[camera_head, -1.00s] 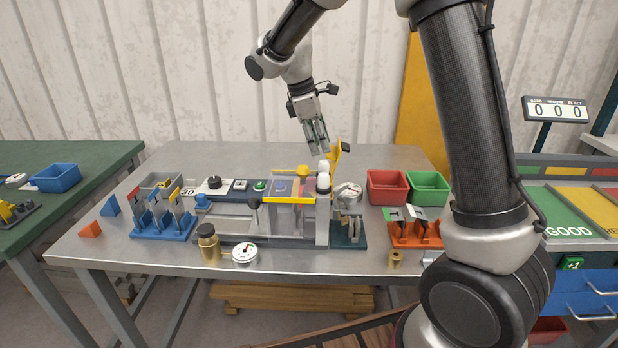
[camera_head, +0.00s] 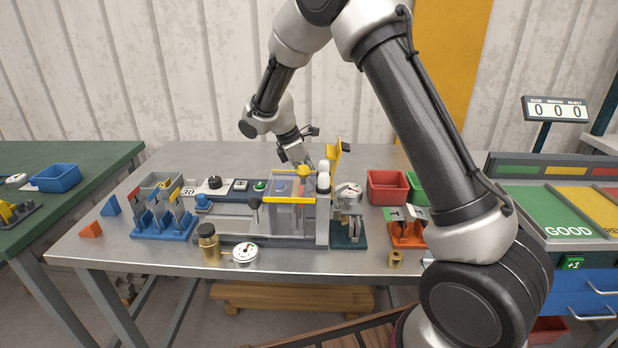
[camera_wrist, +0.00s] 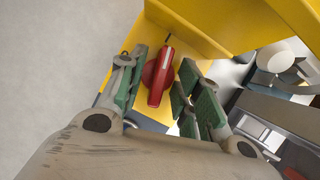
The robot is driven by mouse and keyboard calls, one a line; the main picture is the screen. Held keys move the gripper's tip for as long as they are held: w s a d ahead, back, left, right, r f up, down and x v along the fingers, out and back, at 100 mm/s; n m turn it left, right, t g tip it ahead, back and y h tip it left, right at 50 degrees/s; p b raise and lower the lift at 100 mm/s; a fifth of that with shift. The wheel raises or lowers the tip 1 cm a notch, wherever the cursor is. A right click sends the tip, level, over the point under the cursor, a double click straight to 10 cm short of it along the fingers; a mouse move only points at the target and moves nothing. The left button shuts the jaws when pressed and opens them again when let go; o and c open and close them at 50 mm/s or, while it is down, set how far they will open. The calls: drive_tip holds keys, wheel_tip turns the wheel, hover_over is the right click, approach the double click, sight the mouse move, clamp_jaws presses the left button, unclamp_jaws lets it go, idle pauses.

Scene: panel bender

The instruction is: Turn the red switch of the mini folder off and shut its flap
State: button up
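The mini folder (camera_head: 230,225) is a grey machine with a yellow-edged clear guard on the bench. A yellow flap (camera_head: 335,155) stands raised at its back right. The red switch (camera_wrist: 160,76) is a round knob with a raised bar and white line, on a yellow surface in the wrist view; it is hidden in the head view. My gripper (camera_wrist: 168,92) is open, with green-padded fingers on either side of the switch. The left pad is very close to the knob; I cannot tell if it touches. In the head view my gripper reaches down behind the folder, fingertips mostly hidden.
Red (camera_head: 387,186) and green bins are further right. A blue rack (camera_head: 165,222) of tools stands left. The bench behind the folder is mostly clear.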

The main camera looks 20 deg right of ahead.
drive_tip(key=shift+c, duration=0.2)
clamp_jaws()
drive_tip(key=shift+s+n, duration=0.1)
drive_tip(key=shift+n, duration=0.2)
drive_tip(key=n+t, duration=0.1)
drive_tip(key=n, duration=0.1)
drive_tip(key=n+t, duration=0.1)
drive_tip(key=n, duration=0.2)
drive_tip(key=shift+s+d, duration=0.1)
drive_tip(key=shift+s, duration=0.1)
drive_tip(key=n+t+y, duration=0.1)
drive_tip(key=n, duration=0.5)
drive_tip(key=shift+s+d+t+y, duration=0.1)
drive_tip(key=shift+t+y, duration=0.3)
drive_tip(key=shift+n, duration=0.3)
drive_tip(key=shift+o, duration=0.2)
unclamp_jaws()
drive_tip(key=shift+f, duration=0.1)
